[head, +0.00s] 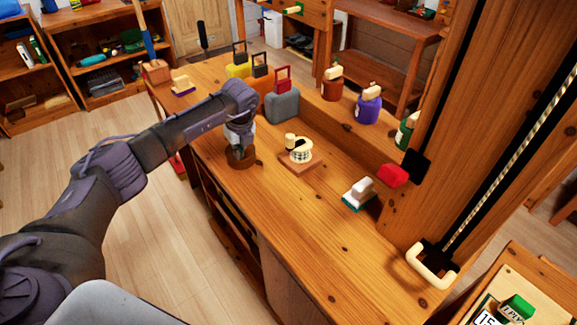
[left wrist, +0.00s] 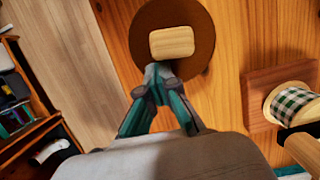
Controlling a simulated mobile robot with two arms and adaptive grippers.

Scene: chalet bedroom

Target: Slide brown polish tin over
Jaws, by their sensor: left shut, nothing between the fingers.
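The brown polish tin (head: 241,161) stands near the left edge of the wooden bench top. In the left wrist view it is a dark brown disc (left wrist: 204,48) with a pale wooden block-shaped knob (left wrist: 172,43) on top. My left gripper (head: 240,146) points down at the tin and partly hides it in the head view. In the left wrist view the gripper's fingertips (left wrist: 157,74) are together and empty, at the tin's near edge beside the knob. I cannot tell whether they touch it. My right gripper is in neither view.
A wooden block with a checked-cloth roll (head: 299,156) sits just right of the tin. A white-and-green brush (head: 358,194), a red object (head: 393,175) and a grey bag-shaped weight (head: 283,106) stand farther off. The bench's front stretch is clear.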

